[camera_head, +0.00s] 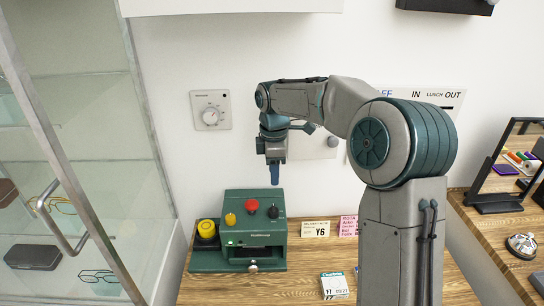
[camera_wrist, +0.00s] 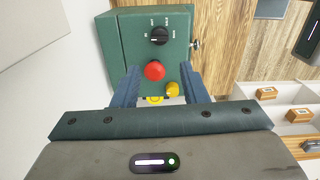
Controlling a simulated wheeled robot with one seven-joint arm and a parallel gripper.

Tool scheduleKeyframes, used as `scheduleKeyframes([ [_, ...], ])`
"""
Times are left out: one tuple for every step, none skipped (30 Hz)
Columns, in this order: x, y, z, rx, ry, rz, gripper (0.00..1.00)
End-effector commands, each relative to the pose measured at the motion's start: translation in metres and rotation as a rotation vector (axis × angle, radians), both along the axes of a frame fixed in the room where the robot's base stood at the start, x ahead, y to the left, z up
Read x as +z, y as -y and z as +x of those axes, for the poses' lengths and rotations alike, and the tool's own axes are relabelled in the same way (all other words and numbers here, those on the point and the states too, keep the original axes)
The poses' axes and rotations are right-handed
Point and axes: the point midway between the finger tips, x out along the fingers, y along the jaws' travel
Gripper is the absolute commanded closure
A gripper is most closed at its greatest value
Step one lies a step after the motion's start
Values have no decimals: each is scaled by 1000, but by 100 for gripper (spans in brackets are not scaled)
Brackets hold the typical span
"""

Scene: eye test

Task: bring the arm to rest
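My arm (camera_head: 345,100) reaches out from the lower right and bends down at its far end. My gripper (camera_head: 275,176) points downward in the air above the green machine (camera_head: 236,262) on the wooden counter. In the wrist view the two blue fingers of my gripper (camera_wrist: 160,72) stand apart with nothing held between them. The machine's red knob (camera_wrist: 154,71) shows in the gap, below the fingertips. The black dial (camera_wrist: 159,36) and a yellow knob (camera_wrist: 172,89) are near it.
A glass cabinet (camera_head: 75,150) with a metal handle and eyeglasses stands at left. A thermostat (camera_head: 210,109) is on the wall. A Y6 card (camera_head: 316,229), a pink note (camera_head: 348,226) and a small box (camera_head: 334,285) are on the counter (camera_head: 300,262). A framed mirror (camera_head: 508,165) stands at right.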

Motion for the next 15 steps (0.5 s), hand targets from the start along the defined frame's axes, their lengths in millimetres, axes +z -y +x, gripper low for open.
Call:
scheduleKeyframes([
  [3,1,-3,-14,6,-5,61],
  [5,2,-7,-30,11,-9,61],
  [8,4,-12,-58,17,-16,61],
  [10,7,-18,-86,22,-24,61],
  [13,10,-24,-119,31,-30,61],
  [17,14,-34,-168,43,-37,61],
  [21,18,-42,-211,53,-43,61],
  [23,22,-50,-256,62,-48,61],
  [27,28,-61,-319,78,-53,61],
  [29,32,-70,-366,87,-56,61],
  [31,37,-79,-413,97,-57,61],
  [34,43,-90,-477,112,-57,61],
  [36,47,-99,-525,122,-56,61],
  [37,52,-108,-574,133,-52,61],
  [39,58,-120,-639,147,-46,61],
])
